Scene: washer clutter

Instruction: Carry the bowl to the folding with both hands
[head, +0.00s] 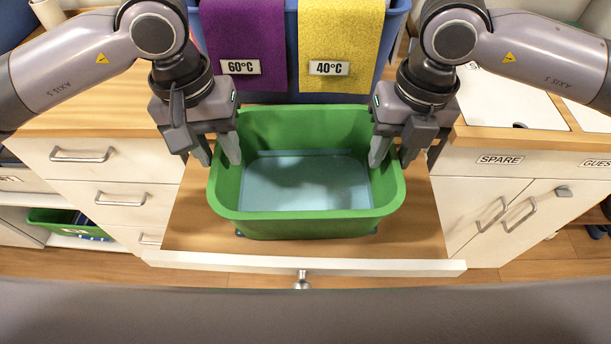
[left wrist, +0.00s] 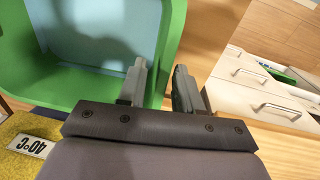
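The bowl (head: 306,216) is a green rectangular tub with a pale blue floor, and it looks empty. It stands on a pulled-out wooden drawer or shelf. In the left wrist view the bowl (left wrist: 60,88) fills the upper left. My left gripper (head: 218,150) is at its left wall, one finger inside and one outside, with a gap between them. In the left wrist view my left gripper (left wrist: 159,88) straddles the rim. My right gripper (head: 395,152) is at the right wall in the same way, fingers apart. No place labelled folding is readable.
Behind the bowl is a blue bin (head: 396,20) with a purple 60°C cloth (head: 243,40) and a yellow 40°C cloth (head: 340,45). White drawers (head: 110,165) flank the left; a cabinet marked SPARE (head: 500,190) flanks the right. The shelf's front edge (head: 230,262) has a knob.

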